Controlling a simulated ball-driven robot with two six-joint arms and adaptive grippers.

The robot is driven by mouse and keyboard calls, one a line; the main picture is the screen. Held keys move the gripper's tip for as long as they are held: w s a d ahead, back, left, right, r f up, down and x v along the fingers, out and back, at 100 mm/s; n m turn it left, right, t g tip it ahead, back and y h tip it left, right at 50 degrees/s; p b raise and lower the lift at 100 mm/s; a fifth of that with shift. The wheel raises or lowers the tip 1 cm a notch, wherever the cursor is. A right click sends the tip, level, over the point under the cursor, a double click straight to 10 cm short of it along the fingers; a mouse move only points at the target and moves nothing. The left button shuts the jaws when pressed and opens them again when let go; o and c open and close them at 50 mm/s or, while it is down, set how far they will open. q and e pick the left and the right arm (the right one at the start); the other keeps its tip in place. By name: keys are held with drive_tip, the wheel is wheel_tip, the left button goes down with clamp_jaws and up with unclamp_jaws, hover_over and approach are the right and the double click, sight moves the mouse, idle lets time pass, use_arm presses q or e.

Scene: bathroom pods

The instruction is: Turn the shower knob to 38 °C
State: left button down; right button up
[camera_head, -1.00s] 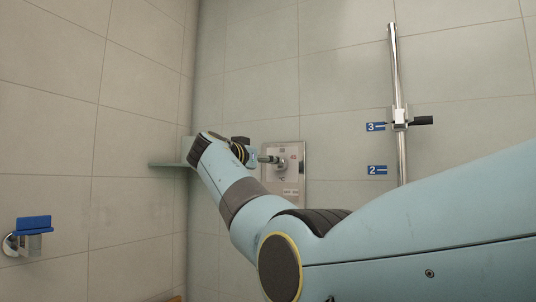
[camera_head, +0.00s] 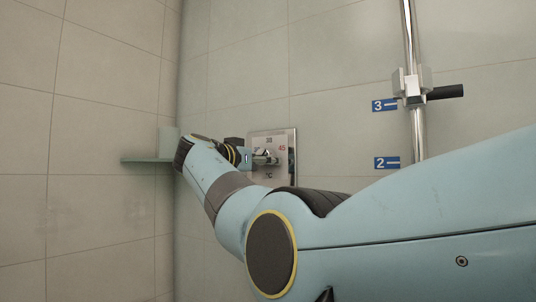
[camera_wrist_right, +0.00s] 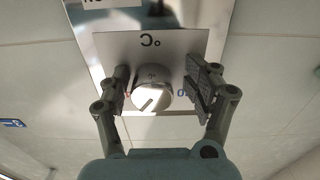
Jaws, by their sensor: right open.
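The shower control panel (camera_head: 287,172) is a shiny plate on the back wall, marked 38 at the top, a red 45 at the right and °C at the bottom. In the right wrist view the marked plate (camera_wrist_right: 175,45) appears upside down. The round silver knob (camera_wrist_right: 152,92) sits between the two fingers there. A dark line on its face points down-left in that view. My right gripper (camera_wrist_right: 160,88) is open around the knob, a finger each side; contact cannot be told. In the head view the right gripper (camera_head: 264,157) partly hides the knob. My left gripper is not in view.
A vertical rail (camera_head: 411,45) with a slider and black handle (camera_head: 445,92) stands right of the panel. Blue tags 3 (camera_head: 384,105) and 2 (camera_head: 386,163) are beside it. A corner shelf (camera_head: 147,159) is left of my right wrist.

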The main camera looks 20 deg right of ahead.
drive_tip(key=shift+s+a+r, duration=0.1)
drive_tip(key=shift+s+r, duration=0.5)
drive_tip(key=shift+s, duration=0.2)
drive_tip(key=shift+s+a+r, duration=0.1)
drive_tip(key=shift+a, duration=0.1)
drive_tip(key=shift+c, duration=0.9)
drive_tip(key=shift+d, duration=0.1)
drive_tip(key=c, duration=1)
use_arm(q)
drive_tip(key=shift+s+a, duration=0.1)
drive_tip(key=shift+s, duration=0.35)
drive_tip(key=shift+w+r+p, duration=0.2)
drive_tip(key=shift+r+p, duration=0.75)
use_arm(e)
drive_tip(key=n, duration=0.8)
drive_tip(key=shift+f+n, duration=0.2)
drive_tip(key=shift+n, duration=0.3)
